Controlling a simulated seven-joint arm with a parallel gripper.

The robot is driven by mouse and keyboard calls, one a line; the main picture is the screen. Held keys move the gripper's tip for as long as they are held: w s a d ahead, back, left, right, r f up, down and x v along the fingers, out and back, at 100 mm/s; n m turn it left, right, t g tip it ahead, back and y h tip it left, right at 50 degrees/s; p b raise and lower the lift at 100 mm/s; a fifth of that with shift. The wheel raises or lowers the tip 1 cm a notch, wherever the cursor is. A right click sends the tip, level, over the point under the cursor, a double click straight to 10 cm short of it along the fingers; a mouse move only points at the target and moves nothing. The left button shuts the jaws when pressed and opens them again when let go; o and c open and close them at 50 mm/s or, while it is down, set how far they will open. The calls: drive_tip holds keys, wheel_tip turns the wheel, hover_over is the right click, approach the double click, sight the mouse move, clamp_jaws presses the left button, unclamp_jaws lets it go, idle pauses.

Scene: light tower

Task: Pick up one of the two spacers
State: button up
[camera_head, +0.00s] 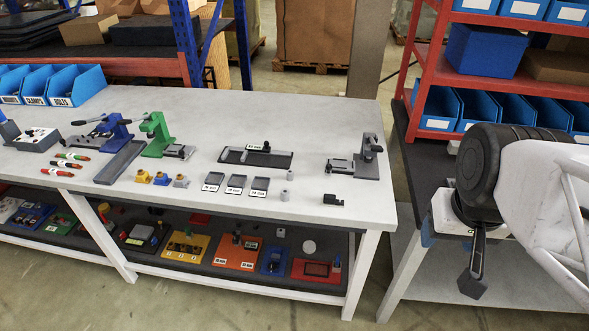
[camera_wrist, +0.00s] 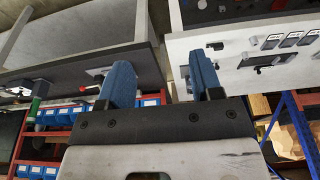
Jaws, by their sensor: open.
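Two small grey cylinders that look like the spacers stand on the white workbench. One spacer (camera_head: 290,175) is right of the labelled trays, and the other spacer (camera_head: 284,195) is just in front of it, apart from it. My gripper (camera_wrist: 158,62) shows in the wrist view with its two blue fingers wide apart and nothing between them. It is away from the spacers. I cannot make it out clearly in the head view, where my arm is at the right.
On the workbench (camera_head: 340,115), a grey press (camera_head: 362,160) stands right of the spacers and a small black block (camera_head: 333,199) lies near the front edge. Three labelled trays (camera_head: 236,184) are to the left, and a dark tray (camera_head: 255,157) is behind. The bench's back right is clear.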

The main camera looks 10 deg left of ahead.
drive_tip(key=w+a+f+n+t+y, duration=0.1)
drive_tip(key=w+a+f+t, duration=0.1)
drive_tip(key=w+a+f, duration=0.35)
drive_tip(key=w+a+f+t+y, duration=0.1)
drive_tip(key=w+a+f, duration=0.1)
drive_tip(key=w+a, duration=0.5)
drive_tip(key=w+a+f+n+t+y, duration=0.1)
drive_tip(key=w+a+f+t, duration=0.2)
drive_tip(key=w, duration=0.5)
drive_tip(key=t, duration=0.5)
approach(285, 195)
drive_tip(key=w, duration=0.3)
drive_tip(key=shift+s+a+f+h, duration=0.2)
drive_tip(key=shift+a+f+h, duration=0.1)
drive_tip(key=shift+a, duration=0.1)
drive_tip(key=shift+w, duration=0.1)
drive_tip(key=shift+x, duration=1.2)
drive_tip(key=shift+w, duration=0.15)
drive_tip(key=shift+x, duration=2.45)
